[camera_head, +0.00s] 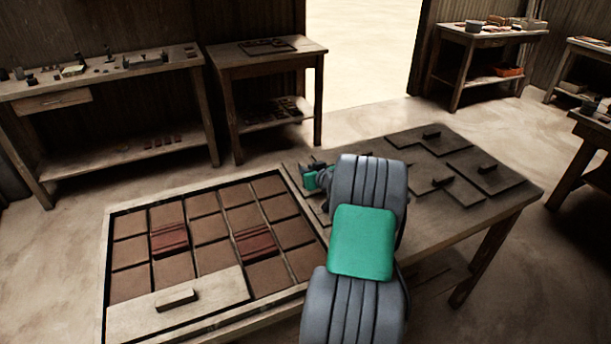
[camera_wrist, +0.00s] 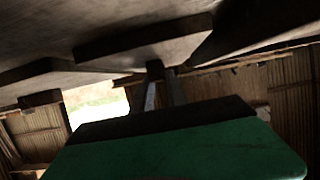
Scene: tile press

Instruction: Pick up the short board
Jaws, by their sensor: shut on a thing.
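My gripper (camera_wrist: 160,92) is shut on a small dark handle of a flat board, which I take to be the short board (camera_wrist: 145,42). The wrist view seems to be upside down, with the board above the fingers. I cannot tell whether the board touches the table or is lifted. In the head view my grey and green arm hides the fingertips and most of that board.
The worktable holds a tray (camera_head: 108,262) of brown tiles, some dark red, on the left. Dark boards with handles (camera_head: 487,171) lie on the right half. Side tables (camera_head: 268,50) stand behind.

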